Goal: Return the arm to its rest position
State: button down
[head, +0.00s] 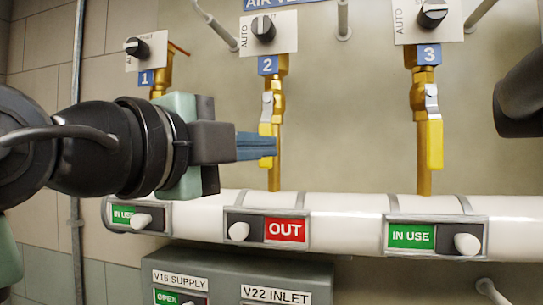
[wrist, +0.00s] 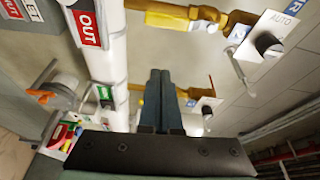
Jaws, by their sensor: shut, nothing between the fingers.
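My arm reaches in from the left in the head view. My gripper (head: 274,146) is shut and empty, its blue-grey fingers pointing right and overlapping the yellow handle (head: 268,162) of valve 2 in the picture; I cannot tell whether they touch. In the wrist view the two fingers (wrist: 160,74) lie side by side with nothing between them. Valve 2's brass body (wrist: 185,18) shows at the top there. Valve 1 (head: 161,76) is mostly hidden behind my gripper. Valve 3 (head: 419,95) has its yellow handle hanging down along the pipe.
A white horizontal pipe (head: 345,208) runs below the valves. Its sliding signs read IN USE (head: 411,236) at valves 1 and 3, and OUT (head: 285,230) at valve 2. A grey box (head: 225,268) stands below. Black selector knobs (head: 432,13) sit above the valves.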

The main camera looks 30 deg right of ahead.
jog(key=shift+s+a, duration=0.1)
jog(key=shift+a, duration=0.2)
jog(key=w+a+n+t+y+p, duration=0.2)
jog(key=w+a+n+t+y, duration=0.15)
jog(key=a+n+t, duration=0.8)
jog(key=s+a+n+t+y, duration=0.8)
jog(key=n+y, duration=0.5)
jog(key=n, duration=0.6)
jog(key=shift+s+a+r+t+y, duration=0.35)
jog(key=shift+s+r+t, duration=0.1)
jog(key=shift+s+t, duration=0.2)
